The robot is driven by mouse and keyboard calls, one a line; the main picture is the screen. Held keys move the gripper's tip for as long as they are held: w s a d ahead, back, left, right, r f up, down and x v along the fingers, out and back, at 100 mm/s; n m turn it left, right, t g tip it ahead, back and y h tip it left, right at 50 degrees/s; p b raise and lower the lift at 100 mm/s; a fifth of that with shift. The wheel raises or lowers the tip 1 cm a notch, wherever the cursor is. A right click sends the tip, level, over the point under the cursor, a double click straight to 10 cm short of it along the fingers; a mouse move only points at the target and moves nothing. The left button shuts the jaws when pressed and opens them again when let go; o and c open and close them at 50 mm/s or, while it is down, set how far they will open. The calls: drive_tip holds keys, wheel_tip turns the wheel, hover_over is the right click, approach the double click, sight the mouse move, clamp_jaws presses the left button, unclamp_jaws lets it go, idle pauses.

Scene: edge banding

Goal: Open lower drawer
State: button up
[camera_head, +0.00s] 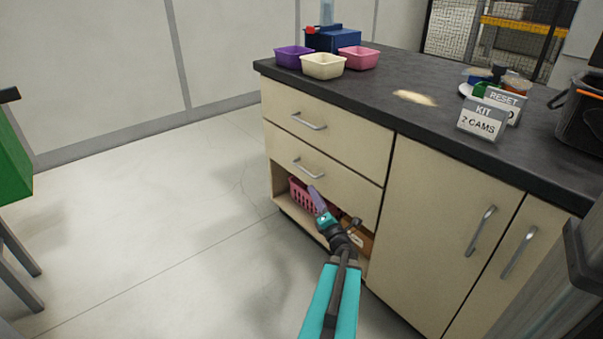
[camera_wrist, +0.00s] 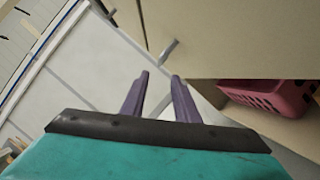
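The lower drawer (camera_head: 345,187) is the second pale wood front of the cabinet and sits closed, flush with the front above it. Its silver bar handle (camera_head: 308,169) shows in the head view. In the wrist view a silver handle (camera_wrist: 169,49) stands out from a pale drawer front (camera_wrist: 235,38), just beyond my fingertips. My gripper (camera_head: 315,191) has purple fingers and is just below the handle in the head view. In the wrist view my gripper (camera_wrist: 160,75) is open, with a clear gap and nothing between the fingers. It appears apart from the handle.
The closed upper drawer (camera_head: 340,135) is above. An open shelf below holds a pink basket (camera_head: 300,194), also in the wrist view (camera_wrist: 270,95), and a brown box (camera_head: 358,238). Bins and signs stand on the dark countertop (camera_head: 400,75).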

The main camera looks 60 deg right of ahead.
sight(302, 169)
drive_tip(key=shift+w, duration=0.1)
drive_tip(key=b+x, duration=0.2)
drive_tip(key=x, duration=1)
drive_tip(key=shift+w+d+b, duration=0.1)
drive_tip(key=shift+d+b, duration=0.05)
drive_tip(key=shift+b, duration=0.25)
drive_tip(key=shift+w+d+r, duration=0.2)
drive_tip(key=shift+w+d, duration=0.15)
drive_tip(key=shift+w, duration=0.15)
drive_tip(key=shift+c, duration=0.4)
